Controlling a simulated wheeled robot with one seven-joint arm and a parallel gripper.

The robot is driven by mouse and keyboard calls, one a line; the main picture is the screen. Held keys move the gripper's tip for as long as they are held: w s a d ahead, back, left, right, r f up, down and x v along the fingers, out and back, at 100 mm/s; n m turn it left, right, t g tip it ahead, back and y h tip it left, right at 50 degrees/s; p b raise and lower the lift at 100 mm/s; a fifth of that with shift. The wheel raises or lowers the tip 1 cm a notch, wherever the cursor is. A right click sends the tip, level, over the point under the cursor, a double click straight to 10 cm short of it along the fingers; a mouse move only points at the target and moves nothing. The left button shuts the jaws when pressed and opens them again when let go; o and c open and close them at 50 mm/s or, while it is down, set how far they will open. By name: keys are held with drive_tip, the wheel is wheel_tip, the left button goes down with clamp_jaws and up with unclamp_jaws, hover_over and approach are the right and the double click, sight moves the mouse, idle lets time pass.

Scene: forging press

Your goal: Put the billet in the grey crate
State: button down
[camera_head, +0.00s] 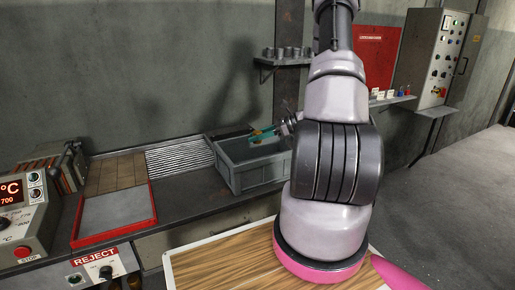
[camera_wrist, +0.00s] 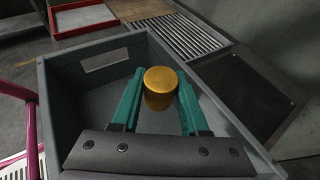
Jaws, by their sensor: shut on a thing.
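The billet (camera_wrist: 160,88) is a short golden cylinder in the wrist view. My gripper (camera_wrist: 160,77) is shut on it, with one teal finger on each side. The grey crate (camera_head: 262,172) stands on the bench in the head view, left of my arm, which covers its right end. In the wrist view the crate (camera_wrist: 66,88) surrounds the billet and fingers as seen from above. Its floor shows below the billet; how far apart they are is unclear. In the head view the teal fingers (camera_head: 263,132) are at the crate's opening, and I cannot make out the billet there.
A red-rimmed tray (camera_head: 153,208) lies left of the crate on the bench, with a ridged metal plate (camera_head: 180,156) between them. A dark flat plate (camera_wrist: 245,95) lies beside the crate. A wooden-topped surface (camera_head: 215,265) is in front. A wall shelf (camera_head: 283,61) holds several small cylinders.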

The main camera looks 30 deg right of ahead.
drive_tip(key=shift+f, duration=1.9)
drive_tip(key=shift+f, duration=0.1)
drive_tip(key=shift+f, duration=0.5)
drive_tip(key=shift+c, duration=2.1)
unclamp_jaws()
